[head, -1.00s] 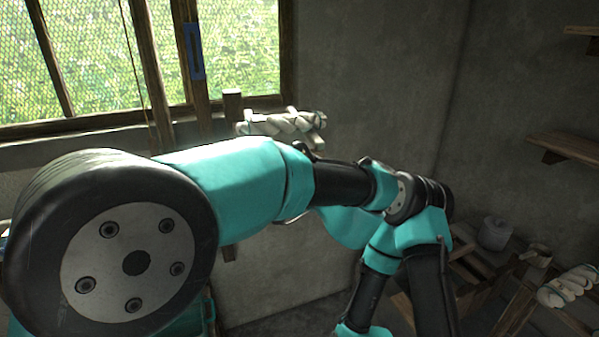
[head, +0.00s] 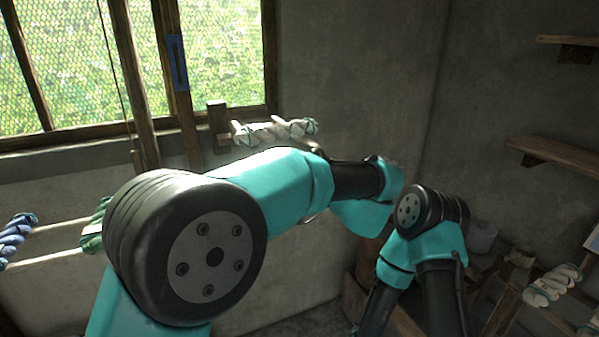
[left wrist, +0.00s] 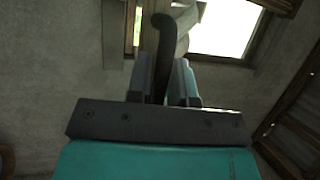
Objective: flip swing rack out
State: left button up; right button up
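What looks like the swing rack is a short wooden frame (head: 217,122) by the window. A white twisted skein (head: 272,131) lies across it, sticking out to the right. My left arm reaches across in front, just below the rack, and hides its lower part. In the left wrist view a dark hooked handle (left wrist: 163,50) stands between the two fingers of my left gripper (left wrist: 165,80). The fingers appear to lie against it on both sides. The gripper itself is hidden in the head view. My right arm is folded at the right; its gripper is out of view.
Blue (head: 15,240) and green (head: 95,226) skeins hang on pale rods at the left. Upright posts stand before the mesh window (head: 220,50). Wooden shelves (head: 560,152) and another white skein (head: 552,286) are at the right. The wall between is bare.

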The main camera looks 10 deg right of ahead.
pick_arm(q)
jog(key=o, duration=0.3)
jog(key=shift+s, duration=0.1)
jog(key=shift+r, duration=0.1)
jog(key=shift+r, duration=0.55)
jog(key=o, duration=0.4)
jog(key=r, duration=0.2)
jog(key=shift+s+a+r, duration=0.1)
jog(key=shift+s+r, duration=0.15)
jog(key=shift+r, duration=0.1)
jog(key=shift+c, duration=0.2)
jog(key=o, duration=0.4)
jog(key=s, duration=0.3)
jog(key=shift+s+a+r, duration=0.2)
jog(key=shift+s+a, duration=0.1)
jog(key=shift+a, duration=0.1)
jog(key=s, duration=0.3)
jog(key=shift+a+r, duration=0.15)
jog(key=shift+a, duration=0.25)
jog(key=shift+s+r, duration=0.15)
jog(key=shift+s, duration=0.8)
jog(key=c, duration=0.8)
jog(key=shift+o, duration=0.2)
jog(key=s+a, duration=0.1)
jog(key=s, duration=0.5)
jog(key=shift+s+a, duration=0.3)
jog(key=shift+a, duration=0.05)
